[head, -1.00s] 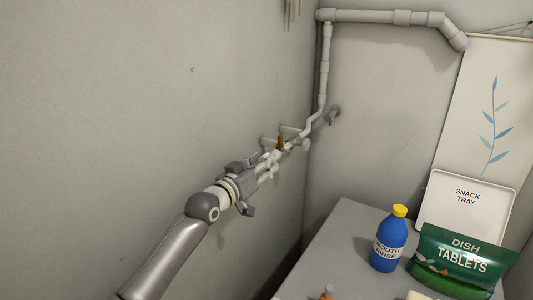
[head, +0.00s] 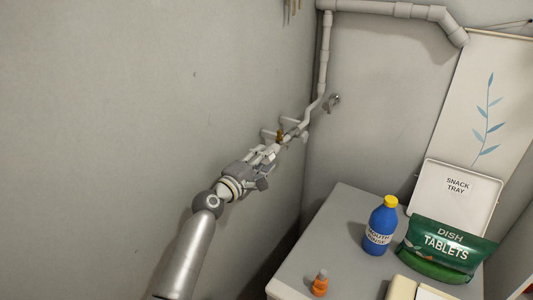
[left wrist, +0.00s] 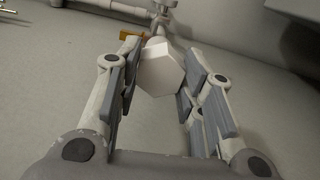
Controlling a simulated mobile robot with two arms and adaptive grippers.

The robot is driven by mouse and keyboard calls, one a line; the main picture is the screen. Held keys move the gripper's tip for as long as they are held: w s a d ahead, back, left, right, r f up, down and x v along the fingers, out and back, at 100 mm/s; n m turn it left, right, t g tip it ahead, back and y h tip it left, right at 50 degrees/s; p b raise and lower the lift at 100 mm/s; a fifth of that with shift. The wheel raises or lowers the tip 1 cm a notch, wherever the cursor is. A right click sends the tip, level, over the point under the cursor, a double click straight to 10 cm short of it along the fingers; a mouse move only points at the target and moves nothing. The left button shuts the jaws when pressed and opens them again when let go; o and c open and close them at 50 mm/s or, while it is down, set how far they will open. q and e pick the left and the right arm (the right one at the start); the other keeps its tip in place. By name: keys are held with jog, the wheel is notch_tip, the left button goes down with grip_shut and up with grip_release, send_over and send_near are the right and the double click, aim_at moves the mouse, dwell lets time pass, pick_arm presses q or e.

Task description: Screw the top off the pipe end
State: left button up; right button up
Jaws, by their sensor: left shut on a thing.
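The pipe (head: 325,60) comes down the corner and bends along the left wall toward my left gripper (head: 270,151). An orange-brown fitting (head: 280,136) sits on the pipe near its end. In the left wrist view the top is a white six-sided cap (left wrist: 161,72) on the pipe end. My left gripper's fingers (left wrist: 160,75) are on both sides of the cap and shut on it. The fingers hide most of the cap in the head view. My right gripper is not in view.
A grey table (head: 345,215) at the lower right holds a blue mouth rinse bottle (head: 379,232), a green dish tablets bag (head: 447,247), a white snack tray (head: 455,205) and a small orange bottle (head: 320,286). A metal wall fitting (head: 332,103) is near the corner.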

pick_arm(q)
jog(key=shift+s+a+r, duration=0.1)
jog(key=p+v, duration=0.3)
jog(key=v, duration=0.4)
dwell(0.9)
